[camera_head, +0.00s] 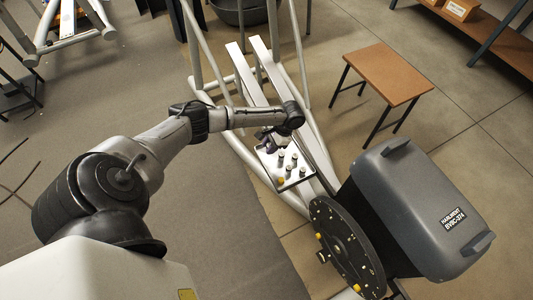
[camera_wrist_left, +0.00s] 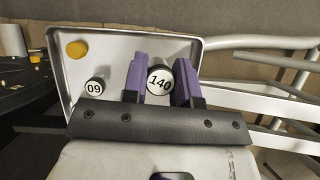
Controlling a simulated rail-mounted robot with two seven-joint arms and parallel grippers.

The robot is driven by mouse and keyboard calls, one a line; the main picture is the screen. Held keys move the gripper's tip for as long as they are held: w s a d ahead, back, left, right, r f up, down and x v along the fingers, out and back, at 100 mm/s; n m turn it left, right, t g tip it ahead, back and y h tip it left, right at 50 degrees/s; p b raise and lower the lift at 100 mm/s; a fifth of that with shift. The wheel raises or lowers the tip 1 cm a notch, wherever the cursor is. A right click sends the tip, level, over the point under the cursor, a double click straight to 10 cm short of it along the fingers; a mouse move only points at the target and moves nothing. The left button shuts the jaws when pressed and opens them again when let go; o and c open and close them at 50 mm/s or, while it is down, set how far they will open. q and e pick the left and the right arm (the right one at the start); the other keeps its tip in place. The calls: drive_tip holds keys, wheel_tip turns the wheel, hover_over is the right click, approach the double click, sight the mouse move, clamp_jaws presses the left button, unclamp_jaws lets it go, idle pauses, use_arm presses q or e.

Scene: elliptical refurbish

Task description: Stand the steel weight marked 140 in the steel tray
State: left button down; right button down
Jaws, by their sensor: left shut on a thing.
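The steel weight marked 140 (camera_wrist_left: 160,80) shows its round white top between the purple fingers of my left gripper (camera_wrist_left: 158,82). The gripper is shut on it. The steel tray (camera_wrist_left: 115,48) lies behind and below the fingers in the wrist view. I cannot tell whether the weight touches the tray floor. A smaller weight marked 09 (camera_wrist_left: 94,87) stands left of the fingers, and a yellow-topped piece (camera_wrist_left: 77,49) is in the tray corner. In the head view my left gripper (camera_head: 272,139) is over the far end of the tray (camera_head: 296,185). My right gripper is not in view.
Several small weights (camera_head: 288,167) stand in the tray, close to the gripper. The tray rests on the pale rails of an elliptical frame (camera_head: 311,143). A grey machine housing (camera_head: 415,205) stands at right, and a brown table (camera_head: 388,73) stands beyond it.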

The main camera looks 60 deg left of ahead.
use_arm(q)
drive_tip(key=shift+s+a+f, duration=0.4)
drive_tip(key=shift+a+f, duration=0.05)
drive_tip(key=shift+a, duration=0.1)
wheel_tip(320, 180, down, 4)
drive_tip(key=b, duration=0.3)
drive_tip(key=shift+r, duration=0.1)
drive_tip(key=c, duration=0.9)
unclamp_jaws()
